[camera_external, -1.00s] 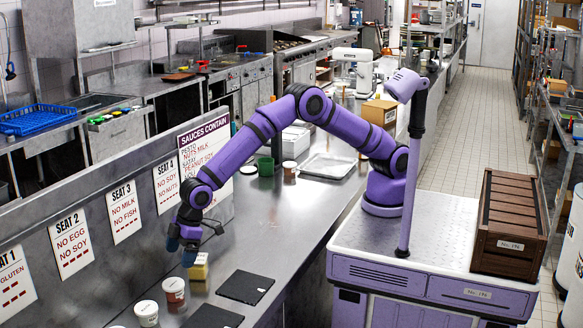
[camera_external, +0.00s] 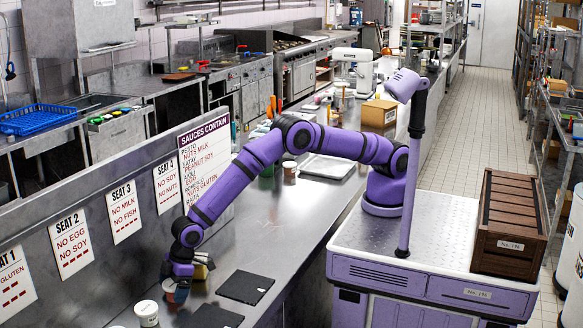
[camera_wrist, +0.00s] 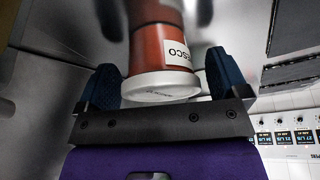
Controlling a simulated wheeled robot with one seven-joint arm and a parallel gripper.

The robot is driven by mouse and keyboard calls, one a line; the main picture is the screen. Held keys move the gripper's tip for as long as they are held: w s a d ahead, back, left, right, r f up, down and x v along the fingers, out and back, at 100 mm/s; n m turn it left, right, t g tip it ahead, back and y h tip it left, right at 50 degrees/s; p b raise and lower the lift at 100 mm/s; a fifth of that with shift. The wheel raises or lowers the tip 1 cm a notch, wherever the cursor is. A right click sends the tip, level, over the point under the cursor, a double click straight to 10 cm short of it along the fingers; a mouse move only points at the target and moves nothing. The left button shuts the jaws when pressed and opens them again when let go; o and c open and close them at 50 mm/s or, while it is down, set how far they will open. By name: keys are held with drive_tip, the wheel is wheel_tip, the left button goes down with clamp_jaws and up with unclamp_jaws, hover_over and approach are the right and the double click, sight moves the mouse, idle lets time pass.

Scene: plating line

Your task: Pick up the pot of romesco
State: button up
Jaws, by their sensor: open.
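The pot of romesco (camera_wrist: 157,52) is red-brown with a white lid and a white label, of which "ESCO" can be read in the wrist view. It stands between the two blue fingers of my gripper (camera_wrist: 162,78), with a finger on each side. The jaws are open, and a gap shows between the fingers and the pot. In the external view my gripper (camera_external: 178,277) is low over the counter and partly hides the pot (camera_external: 170,291).
A second white-lidded pot (camera_external: 147,313) stands nearer the front. A yellow block (camera_external: 203,266) is just right of my gripper, partly hidden. Dark mats (camera_external: 245,287) lie to the right. The allergen board (camera_external: 205,160) and seat signs line the ledge.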

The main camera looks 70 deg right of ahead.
drive_tip(key=shift+w+a+f, duration=0.1)
drive_tip(key=shift+a+f, duration=0.05)
drive_tip(key=shift+f, duration=0.25)
drive_tip(key=c, duration=0.9)
drive_tip(key=shift+r, duration=0.2)
